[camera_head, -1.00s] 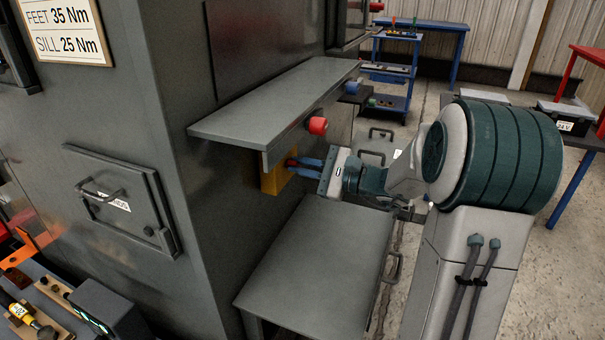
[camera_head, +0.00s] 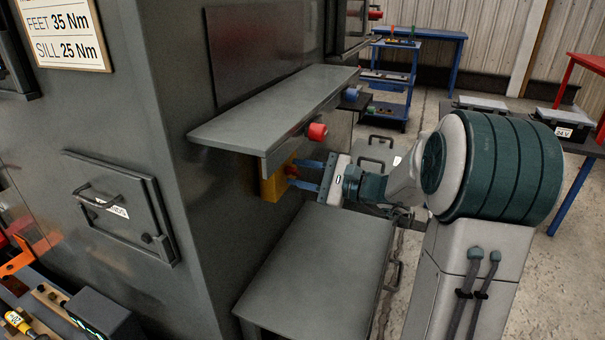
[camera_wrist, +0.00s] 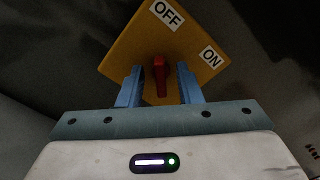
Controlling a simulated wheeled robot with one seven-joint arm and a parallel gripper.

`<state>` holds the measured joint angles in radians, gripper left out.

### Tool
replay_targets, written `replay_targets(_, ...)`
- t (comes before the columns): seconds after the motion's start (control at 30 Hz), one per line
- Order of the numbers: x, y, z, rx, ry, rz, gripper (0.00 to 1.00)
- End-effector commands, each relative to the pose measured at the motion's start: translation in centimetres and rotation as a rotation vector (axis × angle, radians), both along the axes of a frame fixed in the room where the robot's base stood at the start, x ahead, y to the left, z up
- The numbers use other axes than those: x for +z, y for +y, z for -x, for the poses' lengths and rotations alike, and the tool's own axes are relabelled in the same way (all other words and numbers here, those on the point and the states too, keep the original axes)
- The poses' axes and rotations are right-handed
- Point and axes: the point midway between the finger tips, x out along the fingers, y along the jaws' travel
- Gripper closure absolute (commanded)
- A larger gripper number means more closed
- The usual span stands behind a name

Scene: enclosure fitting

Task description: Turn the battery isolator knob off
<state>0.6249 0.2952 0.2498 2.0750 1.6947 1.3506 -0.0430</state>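The battery isolator is a yellow plate (camera_wrist: 130,48) with a red knob (camera_wrist: 159,72) in its middle. In the wrist view the OFF label (camera_wrist: 165,14) is at the top and the ON label (camera_wrist: 210,56) is to the right. The red knob's grip runs nearly upright in that view, towards OFF. My gripper (camera_wrist: 160,84) is open, with one blue finger on each side of the knob and a gap on both sides. In the head view the yellow isolator (camera_head: 270,187) is on the cabinet side under a shelf, and my gripper (camera_head: 304,172) is in front of it.
A grey box top (camera_head: 320,255) lies below. A blue trolley (camera_head: 390,80) stands behind on open floor.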

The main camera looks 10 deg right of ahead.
Motion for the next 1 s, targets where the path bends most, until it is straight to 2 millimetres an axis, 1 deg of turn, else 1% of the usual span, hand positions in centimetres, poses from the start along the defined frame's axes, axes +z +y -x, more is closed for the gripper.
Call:
replay_targets(0.17, 0.1, -1.5, 0.9, -0.005, 0.0, 0.001, 0.68)
replay_targets(0.27, 0.1, -3.1, 2.1, -0.006, 0.001, 0.0, 0.68)
replay_targets(0.5, 0.1, -7.6, 5.4, -0.006, 0.002, -0.001, 0.68)
replay_targets(0.6, 0.1, -9.1, 6.5, -0.006, 0.001, 0.0, 0.68)
replay_targets(0.7, 0.0, -10.2, 7.3, -0.004, 0.001, 0.001, 0.68)
replay_targets(0.8, 0.0, -10.9, 7.8, -0.004, 0.0, 0.001, 0.68)
replay_targets(1.0, 0.0, -11.2, 8.1, -0.001, 0.001, 0.001, 0.68)
